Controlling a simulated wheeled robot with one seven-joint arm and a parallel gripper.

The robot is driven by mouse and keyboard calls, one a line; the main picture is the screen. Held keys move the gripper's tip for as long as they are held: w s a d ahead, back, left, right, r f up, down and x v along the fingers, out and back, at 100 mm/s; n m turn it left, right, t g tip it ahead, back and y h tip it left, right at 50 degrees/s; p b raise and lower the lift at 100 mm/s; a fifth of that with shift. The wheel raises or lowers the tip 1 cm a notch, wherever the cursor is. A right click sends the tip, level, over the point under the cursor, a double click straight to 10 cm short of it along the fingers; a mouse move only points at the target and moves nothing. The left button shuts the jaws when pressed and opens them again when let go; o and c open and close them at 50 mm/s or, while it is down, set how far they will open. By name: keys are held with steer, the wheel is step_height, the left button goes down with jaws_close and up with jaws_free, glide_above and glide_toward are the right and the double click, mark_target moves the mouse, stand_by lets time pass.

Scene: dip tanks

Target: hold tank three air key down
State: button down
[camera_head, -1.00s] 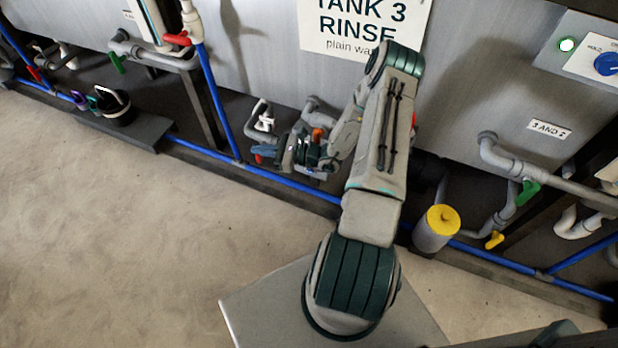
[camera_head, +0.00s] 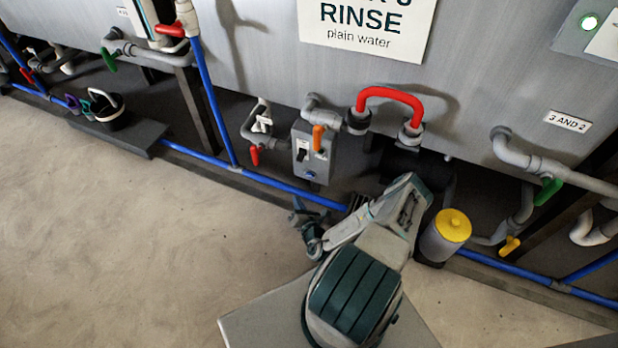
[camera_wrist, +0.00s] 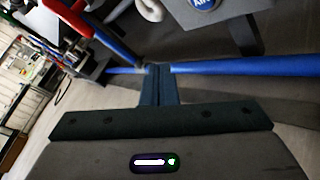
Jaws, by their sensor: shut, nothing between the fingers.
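The tank three box (camera_head: 311,152) is a small grey panel under the tank sign, with a black switch, an orange lever and a blue air key (camera_head: 309,174) low on its face. In the wrist view the blue air key (camera_wrist: 203,3), lettered in white, is cut off by the top edge. My gripper (camera_wrist: 157,70) is shut and empty, below the box and apart from the key. In the head view my gripper (camera_head: 298,207) shows small and dark, near the blue floor pipe, partly hidden by my arm.
A blue pipe (camera_head: 270,183) runs low along the tanks. A red-handled valve (camera_head: 254,155) is left of the box and a red hose (camera_head: 390,97) right of it. A yellow-capped grey canister (camera_head: 446,236) stands right of my arm. Open floor lies left.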

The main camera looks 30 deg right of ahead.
mark_target(306, 174)
steer(key=w+d+b, duration=0.3)
steer(key=w+d, duration=0.2)
steer(key=d, duration=0.2)
steer(key=shift+w, duration=0.2)
stand_by(0.4)
stand_by(1.9)
steer(key=shift+w+d, duration=0.3)
steer(key=shift+w+d, duration=0.25)
steer(key=shift+d, duration=0.1)
stand_by(1.9)
steer(key=shift+s+a, duration=0.5)
steer(key=shift+a, duration=0.2)
